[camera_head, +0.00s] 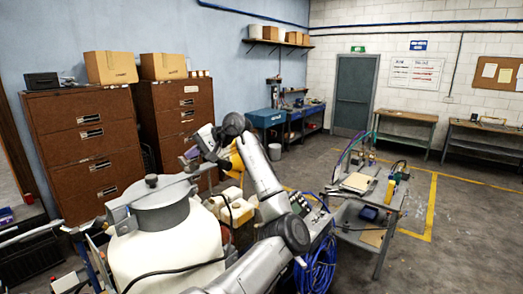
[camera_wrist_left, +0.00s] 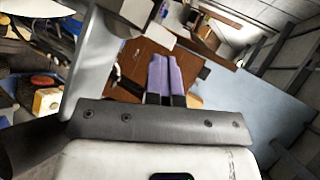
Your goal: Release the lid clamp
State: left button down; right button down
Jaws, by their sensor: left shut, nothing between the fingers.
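The white tank (camera_head: 165,250) stands at the lower left in the head view, with a round grey lid (camera_head: 160,212) on top. A dark knob (camera_head: 151,181) sits at the lid's middle. A grey clamp bar (camera_head: 178,181) crosses the lid and sticks out to the right. My left gripper (camera_head: 188,158) is just above and beyond the bar's right end; I cannot tell whether they touch. Its purple fingers (camera_wrist_left: 166,75) are together and empty in the wrist view. A grey bar-like part (camera_wrist_left: 93,62) is left of them, too unclear to name. My right gripper is not in view.
Brown drawer cabinets (camera_head: 80,140) with cardboard boxes (camera_head: 110,67) stand behind the tank. A cart (camera_head: 375,210) with tools stands at right, beside a coil of blue hose (camera_head: 318,268). Yellow containers (camera_head: 234,196) lie right of the tank. The floor farther right is clear.

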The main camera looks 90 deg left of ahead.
pick_arm(q)
jog(key=shift+s+r, duration=0.1)
jog(key=shift+s, duration=0.15)
jog(key=w+a+r+p, duration=0.2)
jog(key=w+a+r, duration=0.2)
jog(key=w+a, duration=0.5)
jog(key=shift+a+r, duration=0.25)
jog(key=shift+r, duration=0.15)
dwell(1.0)
